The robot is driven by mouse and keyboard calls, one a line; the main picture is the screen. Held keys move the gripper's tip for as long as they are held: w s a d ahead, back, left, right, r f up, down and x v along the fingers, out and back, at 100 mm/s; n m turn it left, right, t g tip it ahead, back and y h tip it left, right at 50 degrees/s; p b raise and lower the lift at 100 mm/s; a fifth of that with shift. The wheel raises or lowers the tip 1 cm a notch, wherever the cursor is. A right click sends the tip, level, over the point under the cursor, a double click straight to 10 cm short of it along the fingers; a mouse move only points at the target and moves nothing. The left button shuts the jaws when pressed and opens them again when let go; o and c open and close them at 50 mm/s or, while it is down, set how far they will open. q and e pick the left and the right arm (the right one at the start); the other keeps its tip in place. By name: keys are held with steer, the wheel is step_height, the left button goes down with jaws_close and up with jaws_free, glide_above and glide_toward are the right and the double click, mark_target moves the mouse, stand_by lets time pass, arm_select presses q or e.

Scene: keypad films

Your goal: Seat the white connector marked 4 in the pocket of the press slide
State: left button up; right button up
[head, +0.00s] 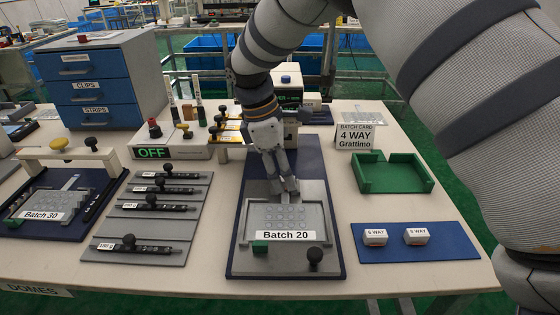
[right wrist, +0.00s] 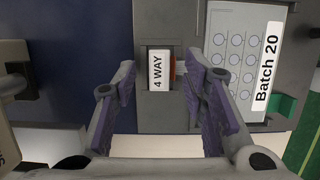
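The white connector marked 4 WAY (right wrist: 158,70) lies in a recess of the grey slide (right wrist: 166,22) in the right wrist view, label up. An orange-red part shows along its right side. Whether it is fully down in the recess I cannot tell. My right gripper (right wrist: 161,72) is open, with one finger on each side of the connector and a gap to both. In the head view the right gripper (head: 289,191) is over the far part of the Batch 20 fixture (head: 316,210) and hides the connector. My left gripper is not in view.
A blue mat (head: 450,243) at the right holds two more white connectors (head: 375,236). An empty green tray (head: 392,178) and a 4 WAY batch card (head: 355,137) stand behind it. A box reading OFF (head: 153,153) and a grey strip rack (head: 125,218) are at left.

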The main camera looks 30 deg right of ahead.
steer(key=v, duration=1.1)
steer(key=shift+r, duration=0.2)
